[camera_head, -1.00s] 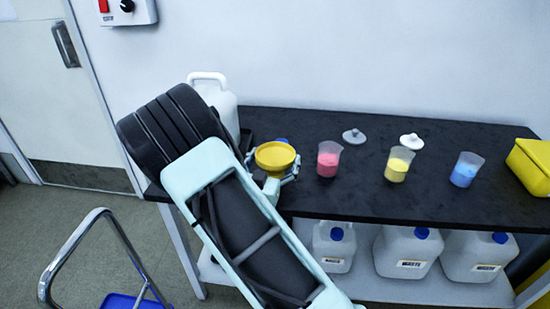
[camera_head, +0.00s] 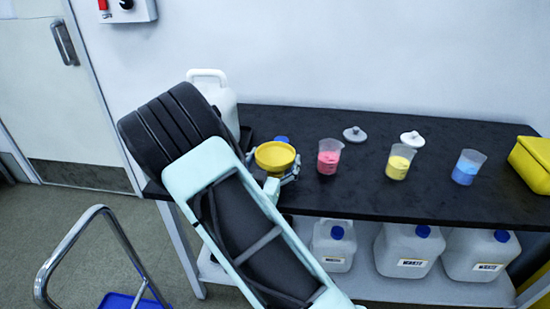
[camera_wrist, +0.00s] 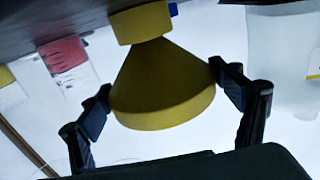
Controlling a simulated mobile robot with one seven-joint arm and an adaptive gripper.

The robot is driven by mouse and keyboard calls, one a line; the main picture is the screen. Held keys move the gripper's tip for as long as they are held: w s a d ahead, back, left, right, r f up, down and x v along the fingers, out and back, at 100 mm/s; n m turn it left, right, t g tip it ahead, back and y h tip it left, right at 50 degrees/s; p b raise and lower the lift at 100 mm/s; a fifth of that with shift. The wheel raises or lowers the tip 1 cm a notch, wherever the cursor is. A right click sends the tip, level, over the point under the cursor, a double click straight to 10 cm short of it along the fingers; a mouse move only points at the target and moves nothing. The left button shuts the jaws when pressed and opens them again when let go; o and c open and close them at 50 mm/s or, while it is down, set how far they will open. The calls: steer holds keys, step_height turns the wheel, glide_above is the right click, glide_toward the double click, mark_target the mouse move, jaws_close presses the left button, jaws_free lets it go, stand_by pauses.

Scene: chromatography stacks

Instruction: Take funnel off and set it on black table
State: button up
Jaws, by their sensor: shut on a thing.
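The yellow funnel (camera_head: 275,155) is over the left part of the black table (camera_head: 340,122), wide mouth up. My gripper (camera_head: 275,168) is shut on it from two sides. In the wrist view, which looks upside down, my gripper (camera_wrist: 162,90) has one finger on each side of the funnel's cone (camera_wrist: 155,85). The narrow end with its yellow collar points toward the black tabletop. I cannot tell whether the collar touches the table. My arm hides part of the table's left end.
A white jug (camera_head: 226,104) stands at the table's left end. Pink (camera_head: 328,157), yellow (camera_head: 399,162) and blue (camera_head: 466,168) beakers stand along the table, with two lids (camera_head: 354,134) behind. A yellow bin (camera_head: 535,165) is at right. Waste jugs (camera_head: 408,250) stand on the lower shelf.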

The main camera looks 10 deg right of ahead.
steer(key=o, duration=1.1)
steer(key=shift+o, duration=0.2)
steer(key=shift+s, duration=0.1)
